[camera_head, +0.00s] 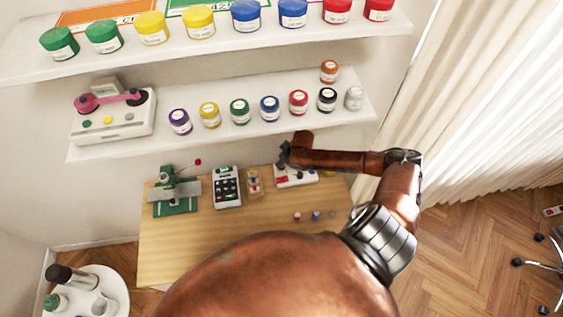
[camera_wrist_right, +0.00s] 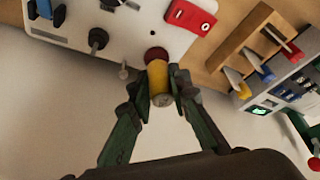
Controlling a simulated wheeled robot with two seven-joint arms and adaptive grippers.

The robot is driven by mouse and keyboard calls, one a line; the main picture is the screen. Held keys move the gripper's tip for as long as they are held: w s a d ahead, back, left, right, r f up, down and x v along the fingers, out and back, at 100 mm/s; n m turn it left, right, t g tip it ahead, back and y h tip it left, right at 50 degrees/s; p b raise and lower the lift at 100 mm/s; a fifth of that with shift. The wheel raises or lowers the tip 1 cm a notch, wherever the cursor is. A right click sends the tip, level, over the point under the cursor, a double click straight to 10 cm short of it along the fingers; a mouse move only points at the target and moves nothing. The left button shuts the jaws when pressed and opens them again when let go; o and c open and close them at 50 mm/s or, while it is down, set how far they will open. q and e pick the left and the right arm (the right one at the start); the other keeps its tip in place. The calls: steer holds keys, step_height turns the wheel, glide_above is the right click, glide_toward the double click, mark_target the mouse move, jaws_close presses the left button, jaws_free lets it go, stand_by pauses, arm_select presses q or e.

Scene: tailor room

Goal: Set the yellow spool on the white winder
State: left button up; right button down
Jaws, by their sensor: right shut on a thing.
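The yellow spool (camera_wrist_right: 158,78) is between the fingers of my right gripper (camera_wrist_right: 160,92) in the right wrist view, and the fingers are shut on it. The white winder (camera_wrist_right: 135,38) lies just beyond the spool, with a dark red round part (camera_wrist_right: 156,54) at the spool's far end. I cannot tell whether the spool touches the winder. In the head view, the winder (camera_head: 296,180) is at the back right of the wooden table, and my right gripper (camera_head: 287,155) is above its back edge. The spool is hidden there. My left gripper is not in view.
On the table (camera_head: 185,240), a small wooden rack (camera_head: 254,183), a grey keyed device (camera_head: 227,188) and a green machine (camera_head: 176,190) stand left of the winder. Small spools (camera_head: 316,216) lie in front. A shelf of jars (camera_head: 240,112) is above. The table's front left is clear.

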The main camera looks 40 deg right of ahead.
steer(key=shift+p, duration=0.45)
steer(key=shift+f+b, duration=0.3)
steer(key=shift+f, duration=0.35)
stand_by(0.4)
steer(key=c, duration=2.1)
jaws_free()
steer(key=shift+r, duration=0.1)
steer(key=a+p+v, duration=0.1)
steer(key=p+v, duration=1)
steer(key=shift+d, duration=0.5)
